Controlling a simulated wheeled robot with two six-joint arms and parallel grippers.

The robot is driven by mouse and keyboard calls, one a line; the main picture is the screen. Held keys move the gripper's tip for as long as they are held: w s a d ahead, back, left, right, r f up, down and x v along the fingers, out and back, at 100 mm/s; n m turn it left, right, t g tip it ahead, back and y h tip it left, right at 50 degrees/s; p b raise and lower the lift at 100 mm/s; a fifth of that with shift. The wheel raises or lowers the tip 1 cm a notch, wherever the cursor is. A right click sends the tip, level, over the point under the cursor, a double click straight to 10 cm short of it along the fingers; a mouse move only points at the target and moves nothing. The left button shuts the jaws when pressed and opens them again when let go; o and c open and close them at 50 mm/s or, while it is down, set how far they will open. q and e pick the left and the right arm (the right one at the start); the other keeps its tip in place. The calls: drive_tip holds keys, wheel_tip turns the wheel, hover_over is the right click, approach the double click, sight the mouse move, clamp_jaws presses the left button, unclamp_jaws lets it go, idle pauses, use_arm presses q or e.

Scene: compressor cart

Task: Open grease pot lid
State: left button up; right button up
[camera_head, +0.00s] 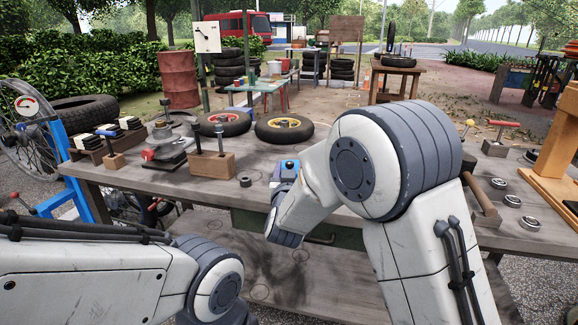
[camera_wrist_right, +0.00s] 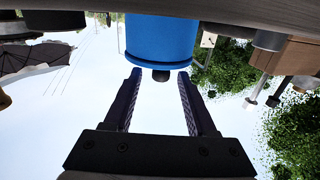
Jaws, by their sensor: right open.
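The grease pot (camera_wrist_right: 158,32) is a blue cylinder that appears upside down at the top of the right wrist view. Its blue lid (camera_wrist_right: 158,61) has a wider rim and a small dark knob (camera_wrist_right: 161,76). My right gripper (camera_wrist_right: 160,73) is open, with one fingertip on each side of the knob and visible gaps to it. In the head view, a blue object (camera_head: 284,173) with a dark top, likely the pot, stands on the workbench beside my right arm, which partly hides it. My right fingers cannot be made out there. My left gripper is out of view.
On the workbench (camera_head: 328,211), a wooden block with upright tools (camera_head: 211,166) and a small dark ring (camera_head: 245,182) stand left of the pot. Two wheels (camera_head: 284,130) lie behind. Round metal parts (camera_head: 512,200) lie at the right. The front left top is fairly clear.

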drive_tip(key=shift+w, duration=1.2)
clamp_jaws()
drive_tip(key=shift+d, duration=0.1)
idle(0.5)
